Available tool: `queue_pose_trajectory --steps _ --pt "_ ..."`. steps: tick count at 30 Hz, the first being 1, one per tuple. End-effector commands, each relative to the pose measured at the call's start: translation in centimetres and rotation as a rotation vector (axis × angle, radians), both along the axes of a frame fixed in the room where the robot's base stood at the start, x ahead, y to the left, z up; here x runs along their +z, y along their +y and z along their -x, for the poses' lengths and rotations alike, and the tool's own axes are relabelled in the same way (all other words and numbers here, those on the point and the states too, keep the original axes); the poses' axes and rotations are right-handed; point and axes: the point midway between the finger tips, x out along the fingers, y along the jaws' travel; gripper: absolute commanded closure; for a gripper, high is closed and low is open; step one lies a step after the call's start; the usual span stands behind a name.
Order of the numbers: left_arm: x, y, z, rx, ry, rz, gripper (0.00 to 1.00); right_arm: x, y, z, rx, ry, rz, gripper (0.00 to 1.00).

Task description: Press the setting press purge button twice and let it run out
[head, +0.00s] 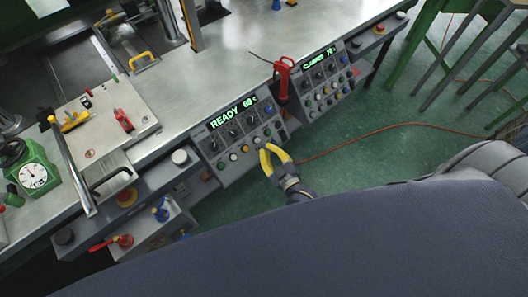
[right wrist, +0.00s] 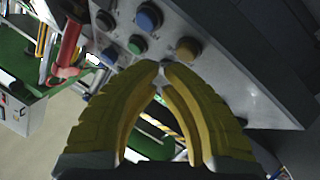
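My right gripper (head: 272,155) has yellow fingers and is at the front lower edge of the left control panel (head: 238,136), whose green display reads READY and a number. In the right wrist view the fingertips (right wrist: 163,66) come together with almost no gap, close to the panel's buttons. A yellow button (right wrist: 188,49), a green button (right wrist: 137,44) and a blue button (right wrist: 149,17) show just beyond the tips. I cannot read which button is the purge button, or tell whether the tips touch one. My left gripper is not in view.
A second panel (head: 325,80) with a green display stands to the right, with a red-handled tool (head: 283,78) between the panels. The metal bench (head: 225,65) lies behind. A green gauge unit (head: 35,172) is at left. An orange cable (head: 385,126) crosses the green floor.

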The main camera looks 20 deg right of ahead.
Motion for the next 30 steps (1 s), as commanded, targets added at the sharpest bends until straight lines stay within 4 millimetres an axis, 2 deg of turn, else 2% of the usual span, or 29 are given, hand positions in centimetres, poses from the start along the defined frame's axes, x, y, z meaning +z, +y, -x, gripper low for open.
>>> queue_pose_trajectory --steps 30 --pt "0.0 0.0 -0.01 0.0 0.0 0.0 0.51 -0.61 0.26 -0.7 0.0 0.0 -0.001 1.0"
